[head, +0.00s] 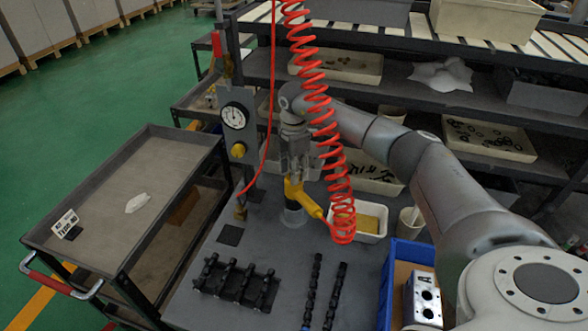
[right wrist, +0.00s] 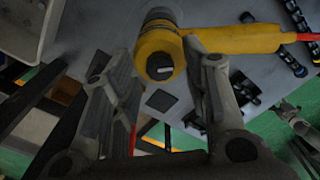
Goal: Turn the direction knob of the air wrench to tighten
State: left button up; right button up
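The yellow air wrench (head: 311,204) stands on the grey work table with its grey end down, and its handle slants to the right toward the red coiled hose. In the right wrist view its round yellow end (right wrist: 160,42) faces the camera, with a dark round knob (right wrist: 159,66) that has a light bar across it. My right gripper (head: 291,166) is just above the wrench. In the right wrist view its fingers (right wrist: 160,80) are apart, one on each side of the round end, and the right one is close to the yellow body. I cannot tell whether they touch.
A red coiled hose (head: 316,98) hangs beside my right arm. A pressure gauge (head: 235,116) stands left of the gripper. Black parts (head: 234,283), a white tray (head: 371,213) and a blue bin (head: 386,290) surround the wrench. A grey cart (head: 110,257) is at left.

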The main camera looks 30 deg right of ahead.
notch_tip(320, 180, up, 12)
dwell(0.7)
dwell(0.4)
